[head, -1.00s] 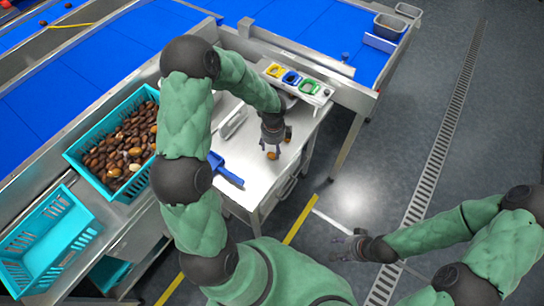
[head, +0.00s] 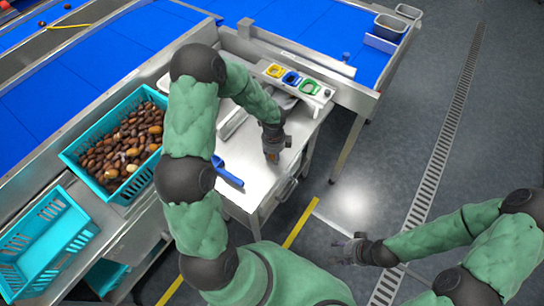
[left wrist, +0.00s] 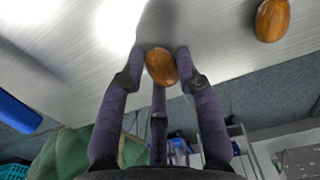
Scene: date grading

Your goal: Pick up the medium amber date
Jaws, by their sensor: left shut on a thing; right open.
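In the left wrist view, an amber-brown oval date (left wrist: 161,66) sits between the fingertips of my left gripper (left wrist: 160,74), which is shut on it. In the head view my left gripper (head: 272,154) points down at the metal table (head: 252,188), and its fingers mostly hide the date there. A second amber-brown date (left wrist: 271,20) lies apart on the tabletop, to the right in the wrist view. I cannot tell from size which of the two is the medium one. My right gripper (head: 348,252) is open and empty, out over the floor.
A blue scoop (head: 228,173) lies at the table's left edge. A panel with yellow, blue and green rings (head: 291,79) stands at the table's back. A teal crate (head: 122,103) of mixed dates and an empty teal crate (head: 48,240) are at left. A blue conveyor (head: 110,55) runs behind.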

